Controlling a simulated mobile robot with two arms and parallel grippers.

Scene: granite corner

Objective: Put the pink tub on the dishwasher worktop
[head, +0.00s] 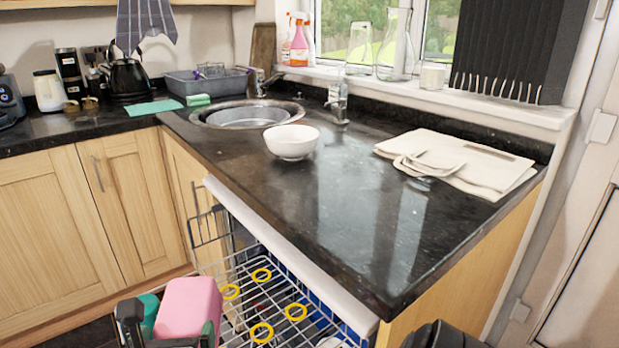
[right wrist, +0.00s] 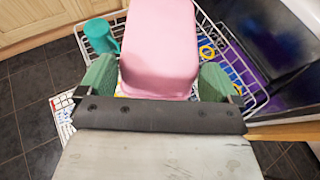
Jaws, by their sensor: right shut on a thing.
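The pink tub (head: 189,302) is at the bottom left of the head view, over the pulled-out dishwasher rack. My right gripper (head: 168,323) is shut on it. In the right wrist view, the pink tub (right wrist: 160,45) sits between the green finger pads of my right gripper (right wrist: 158,80). I cannot tell whether the tub touches the rack. The dishwasher worktop (head: 345,205) is dark, glossy granite, higher and to the right of the tub. My left gripper is not in view.
A white bowl (head: 291,143) stands on the worktop near the sink (head: 245,113). A folded cream cloth (head: 475,165) with cutlery lies at the right. The worktop's middle and front are clear. The wire rack (head: 250,290) projects below its edge; a teal cup (right wrist: 101,35) is beside the tub.

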